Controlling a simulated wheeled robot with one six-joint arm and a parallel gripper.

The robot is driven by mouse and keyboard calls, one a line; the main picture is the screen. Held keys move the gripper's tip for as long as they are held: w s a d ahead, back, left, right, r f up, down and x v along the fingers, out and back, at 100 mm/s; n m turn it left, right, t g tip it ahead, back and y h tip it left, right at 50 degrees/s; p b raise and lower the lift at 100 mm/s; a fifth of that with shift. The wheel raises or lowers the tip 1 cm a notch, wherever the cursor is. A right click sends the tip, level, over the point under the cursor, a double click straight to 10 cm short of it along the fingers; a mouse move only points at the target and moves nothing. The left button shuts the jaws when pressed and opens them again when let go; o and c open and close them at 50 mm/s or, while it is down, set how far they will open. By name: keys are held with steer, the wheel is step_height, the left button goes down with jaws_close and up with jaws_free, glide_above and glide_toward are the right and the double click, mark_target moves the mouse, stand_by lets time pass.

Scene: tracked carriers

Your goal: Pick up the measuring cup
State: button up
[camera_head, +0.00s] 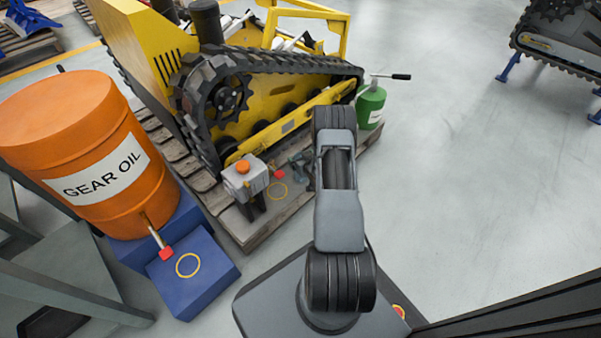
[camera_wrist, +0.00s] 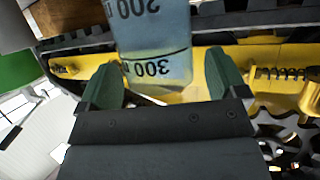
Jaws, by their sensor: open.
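The measuring cup (camera_wrist: 152,38) is a translucent bluish vessel with black marks reading 200 and 300. It fills the top middle of the wrist view, and its upper part runs out of the frame. My gripper (camera_wrist: 163,70) is open, with one dark green finger on each side of the cup's 300 end. Gaps show between the fingers and the cup, so it is not clamped. In the head view I cannot make out the cup, and my arm hides most of the gripper.
A yellow tracked carrier (camera_head: 282,95) stands on a wooden pallet (camera_head: 246,226) just beyond my arm. A grey box with an orange knob (camera_head: 246,180) is on the pallet. A green can (camera_head: 370,106) stands at right, an orange gear oil drum (camera_head: 85,150) at left.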

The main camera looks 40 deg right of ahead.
steer(key=shift+w+f, duration=0.15)
steer(key=shift+w, duration=0.3)
steer(key=shift+c, duration=0.5)
steer(key=c, duration=1.1)
steer(key=shift+c, duration=0.2)
